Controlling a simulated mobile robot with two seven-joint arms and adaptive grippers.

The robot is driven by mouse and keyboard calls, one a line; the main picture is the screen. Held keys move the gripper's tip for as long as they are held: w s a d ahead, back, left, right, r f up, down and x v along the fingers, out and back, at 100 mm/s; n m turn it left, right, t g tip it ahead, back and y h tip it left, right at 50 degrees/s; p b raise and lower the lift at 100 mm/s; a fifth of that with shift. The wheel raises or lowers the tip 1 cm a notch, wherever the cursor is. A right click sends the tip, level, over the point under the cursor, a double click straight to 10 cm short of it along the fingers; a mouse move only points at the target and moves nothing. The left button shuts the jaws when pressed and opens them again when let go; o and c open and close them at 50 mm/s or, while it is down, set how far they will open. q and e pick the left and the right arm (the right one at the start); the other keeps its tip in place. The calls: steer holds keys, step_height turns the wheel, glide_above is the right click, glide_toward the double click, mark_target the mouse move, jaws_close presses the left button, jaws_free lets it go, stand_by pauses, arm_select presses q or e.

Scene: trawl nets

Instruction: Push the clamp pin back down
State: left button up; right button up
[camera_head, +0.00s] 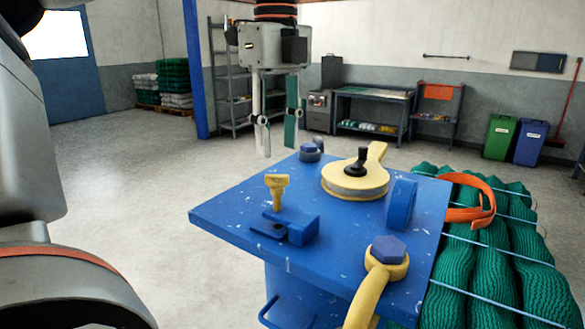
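The yellow clamp pin (277,187) stands upright on the blue bench top (232,211), with its wide head up and part of its shaft showing. Its lower end meets the top just behind a low blue clamp block (297,232); I cannot tell how deep it sits. My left gripper (277,151) hangs from above, fingers pointing down, above and beyond the pin in the picture. Its two fingers are apart with nothing between them, and it does not touch the pin. My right gripper is not in view.
A yellow disc with a handle and black knob (357,180), a blue upright disc (401,203) and a blue hex nut on a yellow ring (388,249) stand right of the pin. Green net bundles (478,265) with an orange strap (482,203) lie at right.

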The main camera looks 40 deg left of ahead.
mark_target(276, 176)
arm_select(q)
steer(key=f, duration=0.7)
steer(key=shift+s+f, duration=0.2)
steer(key=shift+s, duration=0.1)
